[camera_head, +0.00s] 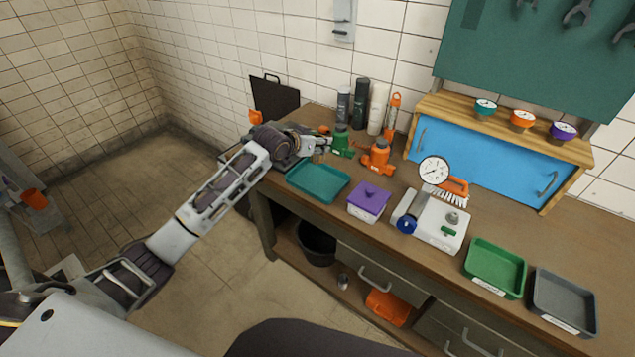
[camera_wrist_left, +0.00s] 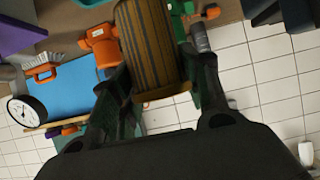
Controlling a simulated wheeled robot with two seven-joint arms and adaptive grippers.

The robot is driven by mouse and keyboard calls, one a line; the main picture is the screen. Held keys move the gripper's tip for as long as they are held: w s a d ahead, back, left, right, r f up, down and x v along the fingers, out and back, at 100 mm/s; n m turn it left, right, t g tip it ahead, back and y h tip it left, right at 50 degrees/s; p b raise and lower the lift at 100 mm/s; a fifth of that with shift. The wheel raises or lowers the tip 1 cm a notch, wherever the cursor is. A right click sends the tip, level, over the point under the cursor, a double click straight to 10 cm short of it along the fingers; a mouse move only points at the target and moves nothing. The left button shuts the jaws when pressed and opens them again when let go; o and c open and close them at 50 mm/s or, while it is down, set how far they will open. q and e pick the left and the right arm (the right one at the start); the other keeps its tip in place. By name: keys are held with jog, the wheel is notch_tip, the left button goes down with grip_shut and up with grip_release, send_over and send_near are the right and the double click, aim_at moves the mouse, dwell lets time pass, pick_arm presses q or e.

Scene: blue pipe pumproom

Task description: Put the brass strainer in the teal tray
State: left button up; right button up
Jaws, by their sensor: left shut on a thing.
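The brass strainer (camera_head: 318,157) is a small ribbed brass-brown cylinder. My left gripper (camera_head: 322,147) is shut on it, just behind the far edge of the teal tray. In the left wrist view the strainer (camera_wrist_left: 146,45) fills the space between the two dark fingers. The teal tray (camera_head: 318,182) is empty and lies on the bench at its left end. I cannot tell whether the strainer touches the bench. My right gripper is not in view.
A green valve (camera_head: 342,141) and an orange valve (camera_head: 378,158) stand right of my gripper. A purple box (camera_head: 369,202) is right of the teal tray. Farther right are a gauge device (camera_head: 430,220), a green tray (camera_head: 495,267) and a grey tray (camera_head: 563,300). Bottles (camera_head: 360,103) stand behind.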

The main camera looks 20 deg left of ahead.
aim_at(313, 158)
pick_arm(q)
jog(key=shift+f+p, duration=0.3)
jog(key=shift+f, duration=2.85)
jog(key=shift+f, duration=1.85)
jog(key=o, duration=1.1)
jog(key=shift+f, duration=0.15)
jog(key=shift+c, duration=0.2)
jog(key=v, duration=1.2)
